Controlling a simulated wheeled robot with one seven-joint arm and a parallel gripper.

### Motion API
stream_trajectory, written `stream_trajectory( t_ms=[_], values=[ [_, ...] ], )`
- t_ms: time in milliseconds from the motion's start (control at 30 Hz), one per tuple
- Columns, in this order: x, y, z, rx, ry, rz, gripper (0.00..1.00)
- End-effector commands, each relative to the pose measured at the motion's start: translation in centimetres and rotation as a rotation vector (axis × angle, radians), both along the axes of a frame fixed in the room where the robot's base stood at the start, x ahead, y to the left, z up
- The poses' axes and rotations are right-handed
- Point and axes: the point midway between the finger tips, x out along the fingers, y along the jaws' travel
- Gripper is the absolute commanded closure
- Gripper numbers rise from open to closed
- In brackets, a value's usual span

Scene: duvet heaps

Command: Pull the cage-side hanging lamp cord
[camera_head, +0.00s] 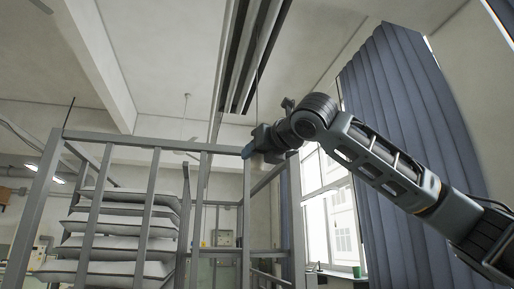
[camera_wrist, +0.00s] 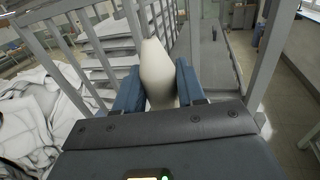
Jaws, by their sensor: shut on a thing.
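My gripper (camera_head: 249,150) is raised at the top rail of the grey metal cage, near the middle of the head view. A thin dark cord (camera_head: 257,95) runs down from the ceiling lamp area to the gripper. In the wrist view, the two blue fingers of my gripper (camera_wrist: 156,88) are shut on a cream, tapered cord pull (camera_wrist: 155,62), one finger on each side. Its lower end is hidden behind the gripper body. In the head view a small pale part of the pull (camera_head: 257,160) shows under the fingers.
The cage (camera_head: 152,190) holds a stack of grey-white cushions or folded duvets (camera_head: 110,240). White duvet heaps (camera_wrist: 30,120) lie at the left in the wrist view. Long ceiling lamps (camera_head: 245,60) hang above. A blue curtain (camera_head: 400,120) and window (camera_head: 325,205) stand right.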

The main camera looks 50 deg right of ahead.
Motion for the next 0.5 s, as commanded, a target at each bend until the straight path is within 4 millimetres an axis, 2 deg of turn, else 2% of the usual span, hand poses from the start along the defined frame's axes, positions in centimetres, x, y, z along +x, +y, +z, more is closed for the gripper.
stream_trajectory(
  t_ms=[167, 500],
  values=[
    [0.0, 0.0, 0.0, 0.0, 0.001, 0.0, 0.8],
    [0.0, 0.0, 1.6, 0.001, 0.002, 0.0, 0.8]
  ],
)
